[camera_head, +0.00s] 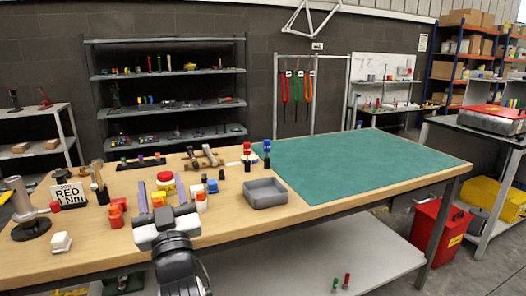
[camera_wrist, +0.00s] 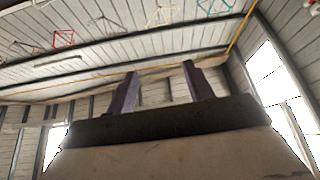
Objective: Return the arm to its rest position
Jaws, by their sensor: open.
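My gripper (camera_head: 158,196) is at the front edge of the wooden workbench (camera_head: 310,215) in the head view, left of centre. Its two purple-grey fingers stand apart and point up and away, with nothing visibly held between them. In the wrist view the same two fingers (camera_wrist: 157,92) are spread, and behind them are only the ceiling and walls. Behind and around the gripper in the head view are small bottles and jars, among them a white and red one (camera_head: 201,202). The gripper hides part of the bench edge.
A grey tray (camera_head: 290,200) stands right of my gripper, beside a clear green mat (camera_head: 370,160). A red bin (camera_head: 437,232) stands on the floor at right.

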